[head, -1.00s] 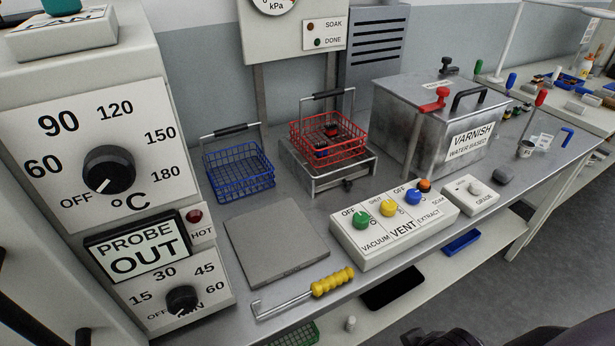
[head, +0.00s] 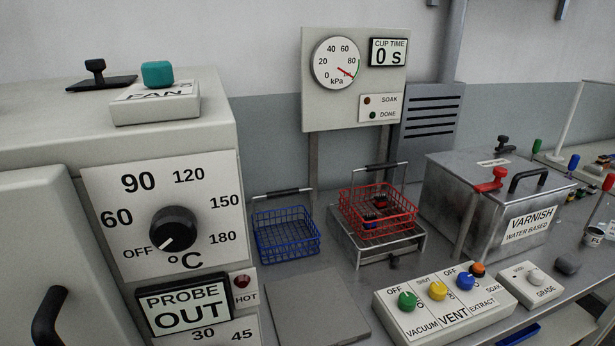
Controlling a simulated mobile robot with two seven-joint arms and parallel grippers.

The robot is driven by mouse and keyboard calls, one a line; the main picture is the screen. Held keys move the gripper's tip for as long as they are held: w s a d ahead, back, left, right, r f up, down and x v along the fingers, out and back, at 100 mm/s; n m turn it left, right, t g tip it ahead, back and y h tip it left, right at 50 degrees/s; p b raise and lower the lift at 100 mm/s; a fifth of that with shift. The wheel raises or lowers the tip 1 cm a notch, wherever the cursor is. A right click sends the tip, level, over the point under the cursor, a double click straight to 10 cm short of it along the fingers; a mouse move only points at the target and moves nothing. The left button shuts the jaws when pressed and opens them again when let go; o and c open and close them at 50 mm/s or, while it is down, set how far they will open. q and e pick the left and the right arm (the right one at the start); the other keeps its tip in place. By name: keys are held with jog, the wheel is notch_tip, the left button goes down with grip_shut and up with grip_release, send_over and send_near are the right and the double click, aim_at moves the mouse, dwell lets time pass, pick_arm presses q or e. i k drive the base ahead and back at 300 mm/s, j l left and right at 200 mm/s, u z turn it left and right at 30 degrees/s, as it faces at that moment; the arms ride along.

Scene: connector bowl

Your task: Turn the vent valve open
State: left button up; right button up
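The vent valve is the yellow knob (head: 438,291) in the middle of the white control box (head: 445,320), above the word VENT. The word SHUT is printed by it; its exact pointing is too small to read surely. A green VACUUM knob (head: 407,301) is to its left and a blue EXTRACT knob (head: 466,280) to its right. The pressure gauge (head: 337,64) on the back panel has its needle toward the lower right, near the 80 end. Neither of my grippers shows in the head view.
A red basket (head: 377,213) with dark parts stands on a metal stand (head: 347,251). An empty blue basket (head: 287,236) is left of it. The varnish tank (head: 480,215) stands behind the control box. A bare grey plate (head: 315,310) lies left of the box.

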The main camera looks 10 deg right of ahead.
aim_at(437, 291)
jog(key=l+z, duration=0.7)
jog(key=z, duration=0.15)
